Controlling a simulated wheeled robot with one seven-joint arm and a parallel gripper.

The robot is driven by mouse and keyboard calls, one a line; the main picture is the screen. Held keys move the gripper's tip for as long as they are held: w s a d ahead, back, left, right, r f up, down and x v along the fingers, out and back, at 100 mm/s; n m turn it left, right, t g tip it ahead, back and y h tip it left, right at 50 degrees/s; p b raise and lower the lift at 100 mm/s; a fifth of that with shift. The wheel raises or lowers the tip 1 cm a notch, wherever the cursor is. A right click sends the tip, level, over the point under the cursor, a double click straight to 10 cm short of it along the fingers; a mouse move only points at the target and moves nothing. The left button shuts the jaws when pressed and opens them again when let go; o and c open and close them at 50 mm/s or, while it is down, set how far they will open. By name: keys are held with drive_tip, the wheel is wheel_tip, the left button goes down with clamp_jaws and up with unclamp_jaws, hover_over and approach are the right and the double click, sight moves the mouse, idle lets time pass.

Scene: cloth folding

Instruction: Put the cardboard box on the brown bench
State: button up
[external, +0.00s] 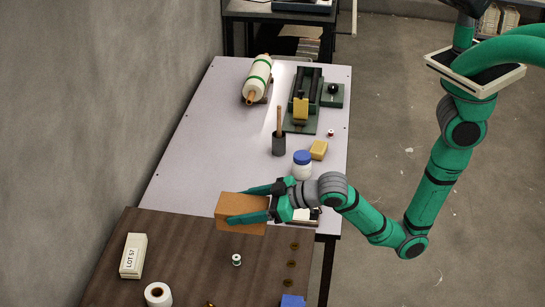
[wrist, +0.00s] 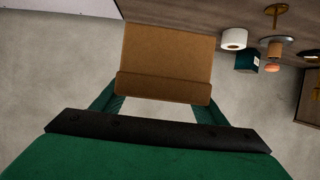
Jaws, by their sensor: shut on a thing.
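The cardboard box (external: 240,208) is an orange-brown block. My gripper (external: 250,204) is shut on it, with one green finger along its far side and one along its near side. In the external view the box overlaps the far edge of the brown bench (external: 190,240); I cannot tell whether it touches the top. In the wrist view the box (wrist: 165,60) sits between my green fingers (wrist: 162,105), and part of the brown bench (wrist: 200,10) shows behind it.
On the brown bench are a LOT 57 box (external: 133,256), a white roll (external: 158,294), a small spool (external: 237,260), brass pieces (external: 291,264) and a blue object (external: 292,301). The pale table (external: 190,150) behind holds a white jar (external: 302,168) and a yellow block (external: 319,150).

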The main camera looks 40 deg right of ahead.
drive_tip(key=shift+s+a, duration=0.1)
drive_tip(key=shift+s, duration=0.05)
drive_tip(key=w+a+f, duration=0.2)
drive_tip(key=a+f, duration=0.1)
drive_tip(key=w+a+f, duration=0.3)
drive_tip(key=a, duration=0.1)
drive_tip(key=w+a+f, duration=0.3)
drive_tip(key=shift+a, duration=0.4)
drive_tip(key=shift+w+a+f, duration=0.15)
drive_tip(key=shift+a+f, duration=0.1)
drive_tip(key=shift+f, duration=1.65)
drive_tip(key=shift+f, duration=0.1)
drive_tip(key=o, duration=1.3)
drive_tip(key=shift+f, duration=0.1)
